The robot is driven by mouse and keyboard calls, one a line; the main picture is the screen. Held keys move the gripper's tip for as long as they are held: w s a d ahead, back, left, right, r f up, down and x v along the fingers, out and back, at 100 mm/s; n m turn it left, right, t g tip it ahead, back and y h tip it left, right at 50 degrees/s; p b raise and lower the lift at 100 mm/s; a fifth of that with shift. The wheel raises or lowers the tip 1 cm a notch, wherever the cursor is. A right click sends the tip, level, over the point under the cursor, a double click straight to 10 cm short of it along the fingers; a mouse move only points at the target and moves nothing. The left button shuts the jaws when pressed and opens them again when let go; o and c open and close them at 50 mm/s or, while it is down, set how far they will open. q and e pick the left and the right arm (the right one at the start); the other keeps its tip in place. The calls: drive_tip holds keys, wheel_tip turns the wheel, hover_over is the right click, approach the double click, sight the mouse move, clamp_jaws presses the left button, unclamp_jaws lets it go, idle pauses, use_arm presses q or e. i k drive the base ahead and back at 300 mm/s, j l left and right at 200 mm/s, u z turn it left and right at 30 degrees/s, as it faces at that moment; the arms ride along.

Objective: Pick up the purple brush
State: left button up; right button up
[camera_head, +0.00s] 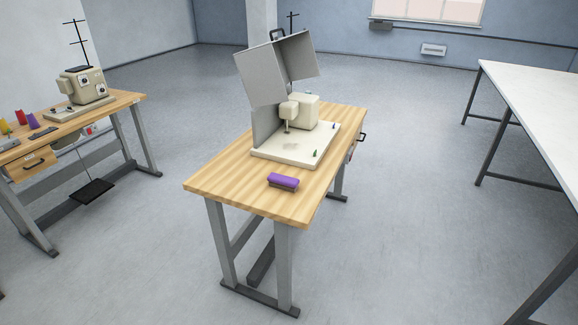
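The purple brush (284,180) lies on the wooden table (225,179) in the middle of the view, near the table's front edge. It has a purple top and a darker underside that rests on the wood. Neither of my grippers shows in the head view, and nothing touches the brush.
A cream machine (304,110) on a pale base, with a raised grey cover (275,70), stands just behind the brush. A second wooden table (125,99) with a sewing machine (82,86) is at left. A white table (535,100) is at right. Grey floor (420,220) between them is clear.

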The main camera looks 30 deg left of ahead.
sight(283, 182)
drive_tip(key=i+j+z, duration=0.1)
drive_tip(key=j+z, duration=0.15)
drive_tip(key=j, duration=0.35)
drive_tip(key=j+z, duration=0.25)
drive_tip(key=j, duration=0.35)
drive_tip(key=i+j+z, duration=0.1)
drive_tip(key=j+z, duration=0.15)
drive_tip(key=j, duration=0.35)
drive_tip(key=j+z, duration=0.25)
drive_tip(key=j, duration=0.35)
drive_tip(key=k+j+z, duration=0.25)
drive_tip(key=j, duration=0.3)
drive_tip(key=j+z, duration=0.25)
drive_tip(key=j, duration=0.35)
drive_tip(key=k, duration=0.05)
